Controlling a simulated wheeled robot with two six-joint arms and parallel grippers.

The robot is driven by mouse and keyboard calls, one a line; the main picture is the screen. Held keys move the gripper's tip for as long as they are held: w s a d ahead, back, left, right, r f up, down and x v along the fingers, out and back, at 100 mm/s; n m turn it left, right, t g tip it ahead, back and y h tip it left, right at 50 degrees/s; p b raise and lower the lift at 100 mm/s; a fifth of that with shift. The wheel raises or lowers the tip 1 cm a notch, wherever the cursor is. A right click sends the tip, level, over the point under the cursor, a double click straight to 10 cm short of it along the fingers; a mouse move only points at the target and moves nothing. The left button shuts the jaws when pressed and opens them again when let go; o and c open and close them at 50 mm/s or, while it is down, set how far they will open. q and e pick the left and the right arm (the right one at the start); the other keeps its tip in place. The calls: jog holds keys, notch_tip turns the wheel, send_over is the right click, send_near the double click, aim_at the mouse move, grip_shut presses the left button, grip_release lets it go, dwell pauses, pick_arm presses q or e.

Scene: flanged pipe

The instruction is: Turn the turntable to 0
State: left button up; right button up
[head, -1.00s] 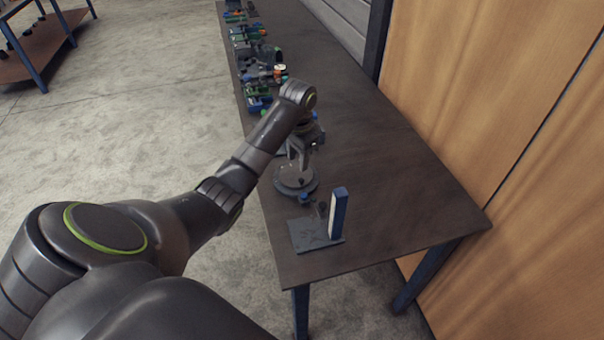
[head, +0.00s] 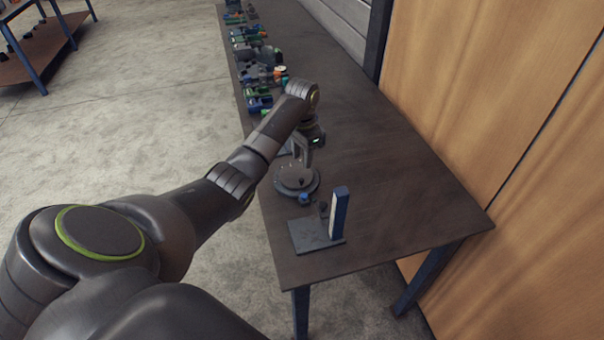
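The turntable (head: 291,187) is a round dark-grey disc near the front left of the long table, with small pegs or marks on its top. A small blue part (head: 304,198) sits at its near rim. My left gripper (head: 292,164) points down over the disc from the wrist above. Its fingers look close to the disc's far side, but I cannot tell whether they touch anything or how wide they stand apart. Any scale on the turntable is too small to read. My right gripper is not in view.
A grey plate (head: 309,236) with a blue and white upright block (head: 339,213) stands in front of the turntable on the dark table (head: 400,190). Several coloured parts (head: 258,75) line the table's far left. The table's right side is clear. A wooden panel (head: 480,90) stands to the right.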

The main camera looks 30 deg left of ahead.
aim_at(302, 179)
pick_arm(q)
notch_tip(302, 179, down, 8)
jog(key=shift+r, duration=0.1)
dwell(0.4)
grip_shut()
